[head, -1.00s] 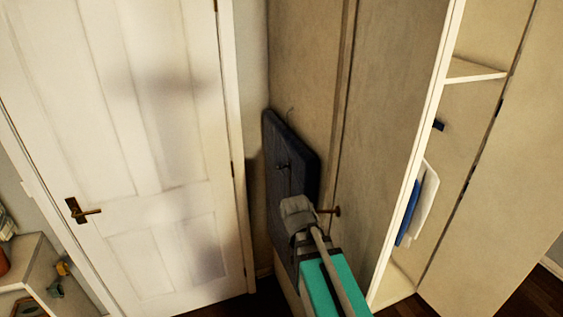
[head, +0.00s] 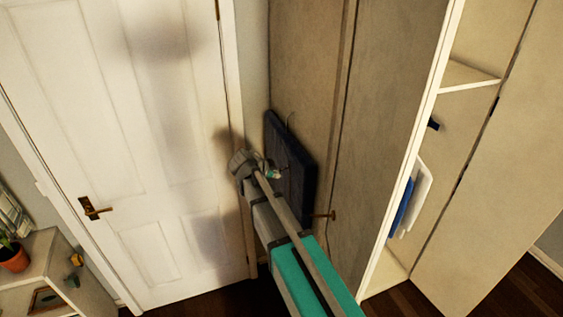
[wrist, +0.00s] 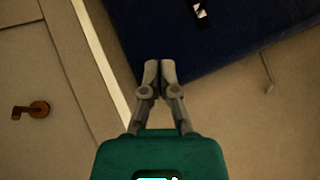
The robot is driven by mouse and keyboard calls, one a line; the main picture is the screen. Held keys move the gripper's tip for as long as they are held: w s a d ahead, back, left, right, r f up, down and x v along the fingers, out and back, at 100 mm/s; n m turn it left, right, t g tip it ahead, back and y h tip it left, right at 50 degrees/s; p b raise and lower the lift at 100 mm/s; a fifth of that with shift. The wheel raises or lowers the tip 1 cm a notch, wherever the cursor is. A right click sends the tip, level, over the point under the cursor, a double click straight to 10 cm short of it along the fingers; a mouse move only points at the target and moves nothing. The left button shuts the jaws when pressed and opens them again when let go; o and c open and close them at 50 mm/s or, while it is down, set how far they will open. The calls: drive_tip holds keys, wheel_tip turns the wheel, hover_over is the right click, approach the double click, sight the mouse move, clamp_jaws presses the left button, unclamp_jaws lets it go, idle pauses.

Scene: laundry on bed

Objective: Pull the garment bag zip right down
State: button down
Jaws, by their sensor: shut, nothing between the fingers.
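The dark navy garment bag (head: 299,193) hangs against the beige wardrobe front, and a thin hook shows above it. In the wrist view the bag (wrist: 250,28) fills the upper right. A small black piece with a white patch (wrist: 201,11) lies on it at the top edge; it may be the zip pull, but I cannot tell. My gripper (head: 274,173) is at the bag's left side in the head view. In the wrist view my gripper (wrist: 158,66) is shut and empty, its tips in front of the bag's edge, apart from the black piece. The zip line is not clear.
A brown wardrobe knob (head: 325,215) sticks out right of the bag. The white door (head: 150,150) with its brass handle (head: 90,208) is to the left. Open shelving with hanging blue and white cloths (head: 415,202) stands right. A low shelf (head: 45,260) is at lower left.

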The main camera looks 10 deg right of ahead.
drive_tip(key=w+a+r+m, duration=0.1)
drive_tip(key=w+a+r+m+t+p, duration=0.1)
drive_tip(key=w+r, duration=0.1)
drive_tip(key=shift+r+h, duration=0.2)
drive_tip(key=shift+h, duration=0.1)
drive_tip(key=shift+w+f, duration=0.1)
drive_tip(key=a+f+b+x, duration=0.1)
drive_tip(key=a+b+x, duration=0.1)
drive_tip(key=b+x, duration=0.7)
drive_tip(key=shift+a+x, duration=0.3)
drive_tip(key=shift+x, duration=1.85)
drive_tip(key=shift+w+f, duration=0.1)
drive_tip(key=shift+w, duration=0.05)
drive_tip(key=shift+f, duration=0.1)
wheel_tip(320, 180, down, 59)
drive_tip(key=b, duration=5.9)
drive_tip(key=shift+r, duration=0.2)
drive_tip(key=shift+d, duration=0.1)
